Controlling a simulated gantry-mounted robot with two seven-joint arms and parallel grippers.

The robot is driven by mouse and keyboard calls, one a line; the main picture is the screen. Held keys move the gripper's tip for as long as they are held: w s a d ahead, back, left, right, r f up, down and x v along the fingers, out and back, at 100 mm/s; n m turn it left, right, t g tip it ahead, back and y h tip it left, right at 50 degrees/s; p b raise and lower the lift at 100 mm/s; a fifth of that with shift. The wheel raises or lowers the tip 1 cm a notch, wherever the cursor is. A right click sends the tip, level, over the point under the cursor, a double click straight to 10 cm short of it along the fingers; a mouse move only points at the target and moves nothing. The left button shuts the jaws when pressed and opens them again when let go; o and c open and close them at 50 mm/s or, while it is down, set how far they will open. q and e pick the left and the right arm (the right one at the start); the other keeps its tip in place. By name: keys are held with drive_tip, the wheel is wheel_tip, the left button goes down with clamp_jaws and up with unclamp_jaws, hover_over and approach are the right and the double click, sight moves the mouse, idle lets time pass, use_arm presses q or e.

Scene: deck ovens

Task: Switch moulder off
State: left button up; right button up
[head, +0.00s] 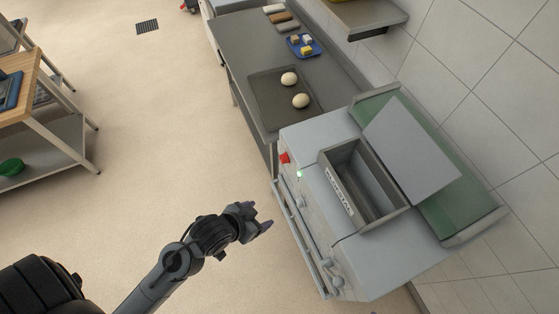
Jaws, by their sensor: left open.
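The moulder (300,155) is a grey machine at the right, with an open hopper (370,185), a flat grey plate and a green belt (460,212) on top. My right gripper is not in view.
A grey bench (237,50) beyond the moulder carries a dark tray (262,91) with two dough balls and a blue tray (314,49). A rail (301,245) and levers stick out from the moulder's front. A wooden-topped table (28,77) stands left. The floor between is clear.

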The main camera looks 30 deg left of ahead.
use_arm(q)
drive_tip(key=w+f+m+t+h+b, duration=0.25)
drive_tip(key=w+f+h+b, duration=0.2)
drive_tip(key=f, duration=0.45)
drive_tip(key=m+t+h+b, duration=0.2)
drive_tip(key=t+h+b, duration=0.25)
drive_tip(key=b, duration=1.65)
approach(284, 159)
drive_tip(key=w+d+f, duration=0.2)
drive_tip(key=w+d, duration=0.2)
drive_tip(key=w, duration=0.3)
drive_tip(key=shift+t, duration=0.3)
drive_tip(key=shift+w+f+n, duration=0.1)
drive_tip(key=shift+n, duration=0.15)
drive_tip(key=shift+c, duration=0.3)
drive_tip(key=c, duration=1)
